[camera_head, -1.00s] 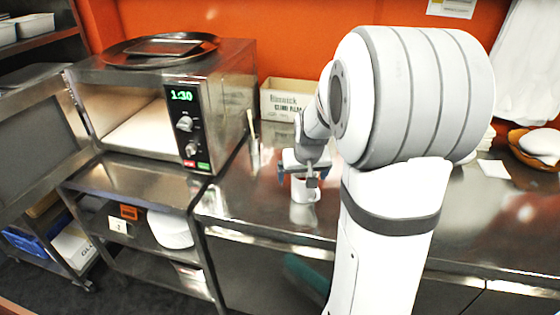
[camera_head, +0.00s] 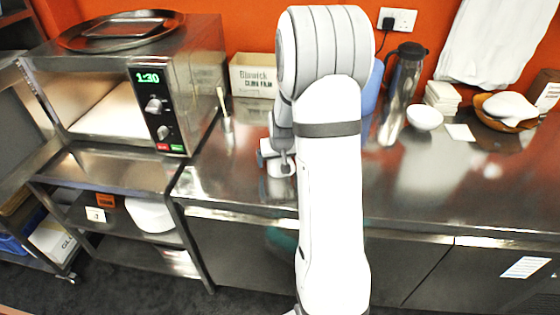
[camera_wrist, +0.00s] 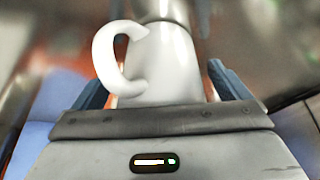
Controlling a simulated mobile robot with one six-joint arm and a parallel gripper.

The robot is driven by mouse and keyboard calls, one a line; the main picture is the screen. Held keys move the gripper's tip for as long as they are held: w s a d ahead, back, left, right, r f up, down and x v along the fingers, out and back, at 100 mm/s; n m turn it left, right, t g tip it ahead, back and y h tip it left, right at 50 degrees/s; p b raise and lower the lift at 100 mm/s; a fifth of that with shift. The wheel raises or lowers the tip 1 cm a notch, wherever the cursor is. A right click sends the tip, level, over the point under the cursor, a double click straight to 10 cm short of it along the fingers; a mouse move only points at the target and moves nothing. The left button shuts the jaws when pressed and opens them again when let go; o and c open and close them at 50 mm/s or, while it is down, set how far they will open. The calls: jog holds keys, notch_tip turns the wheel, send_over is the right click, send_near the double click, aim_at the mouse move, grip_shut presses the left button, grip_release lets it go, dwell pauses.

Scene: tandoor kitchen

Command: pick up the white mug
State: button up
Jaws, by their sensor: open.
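The white mug (camera_wrist: 172,65) stands between the blue fingers of my gripper (camera_wrist: 160,76) in the wrist view. Its handle (camera_wrist: 118,58) points left, towards the left finger. My gripper is open, with a finger on either side of the mug; a gap shows at the right, and I cannot tell if either finger touches. In the head view my gripper (camera_head: 276,160) is low over the steel counter (camera_head: 235,187), beside my arm. There the mug is mostly hidden behind the gripper and arm.
A small holder with a stick (camera_head: 226,125) and a cardboard box (camera_head: 252,77) are behind the gripper. A steel jug (camera_head: 398,95) and white bowl (camera_head: 424,117) stand right of my arm.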

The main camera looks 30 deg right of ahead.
jog(key=c, duration=1.4)
jog(key=shift+r, duration=0.15)
